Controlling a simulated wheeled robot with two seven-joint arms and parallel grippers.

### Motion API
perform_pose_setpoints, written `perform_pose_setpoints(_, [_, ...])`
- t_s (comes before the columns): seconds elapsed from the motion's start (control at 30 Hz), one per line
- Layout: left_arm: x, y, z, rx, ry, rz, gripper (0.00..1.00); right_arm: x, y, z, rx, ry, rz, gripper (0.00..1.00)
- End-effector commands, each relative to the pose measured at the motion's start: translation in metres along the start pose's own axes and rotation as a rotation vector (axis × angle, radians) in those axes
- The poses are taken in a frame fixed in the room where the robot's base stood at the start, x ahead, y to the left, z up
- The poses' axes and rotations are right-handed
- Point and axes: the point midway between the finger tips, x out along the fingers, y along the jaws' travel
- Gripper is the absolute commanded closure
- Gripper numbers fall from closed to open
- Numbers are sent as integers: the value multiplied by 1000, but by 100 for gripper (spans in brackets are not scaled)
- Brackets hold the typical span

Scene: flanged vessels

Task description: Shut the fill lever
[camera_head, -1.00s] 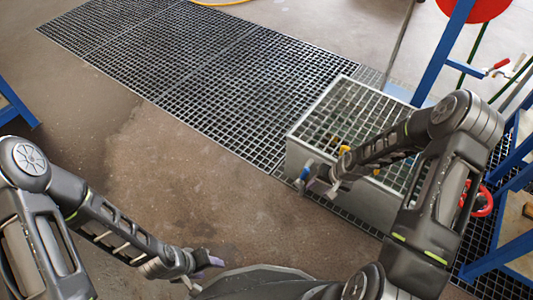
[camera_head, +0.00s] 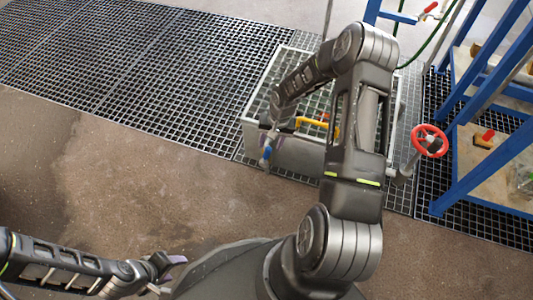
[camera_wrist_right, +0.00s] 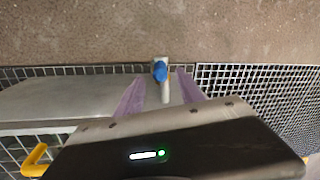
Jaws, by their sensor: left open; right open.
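A blue-tipped lever (camera_head: 266,153) stands at the front face of the grated metal box (camera_head: 250,128). In the right wrist view its blue tip (camera_wrist_right: 160,72) and pale shaft lie in the gap between my purple fingers; contact cannot be made out. My right gripper (camera_wrist_right: 160,95) is open. In the head view it is at the box front, mostly hidden by my arm. A yellow handle (camera_head: 312,123) lies over the box top and also shows in the right wrist view (camera_wrist_right: 36,160). No label tells which is the fill lever. My left gripper (camera_head: 170,268) is open and empty over the floor.
A red handwheel (camera_head: 430,140) and a blue frame (camera_head: 465,150) stand right of the box. A small red-handled valve (camera_head: 430,8) is at the top right. Floor grating (camera_head: 150,60) runs behind; the brown floor (camera_head: 130,170) in front is clear.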

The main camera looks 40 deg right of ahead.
Motion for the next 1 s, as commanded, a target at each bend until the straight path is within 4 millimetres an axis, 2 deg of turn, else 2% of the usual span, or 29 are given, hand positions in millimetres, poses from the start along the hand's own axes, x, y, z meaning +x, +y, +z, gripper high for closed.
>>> perform_pose_setpoints(0.4, [25, -8, -3, -2, 13, 0, 48, 60, 0, 0, -1, -1, -1, 55])
perform_pose_setpoints(0.5, [29, -9, -3, -2, 15, 0, 48, 70, 0, 0, -1, -1, -1, 55])
perform_pose_setpoints(0.87, [29, -9, -4, -2, 16, 0, 48, 75, 0, 0, 0, 0, -1, 55])
perform_pose_setpoints(1.0, [29, -9, -4, -2, 16, 0, 48, 75, 0, 0, 0, 0, -1, 66])
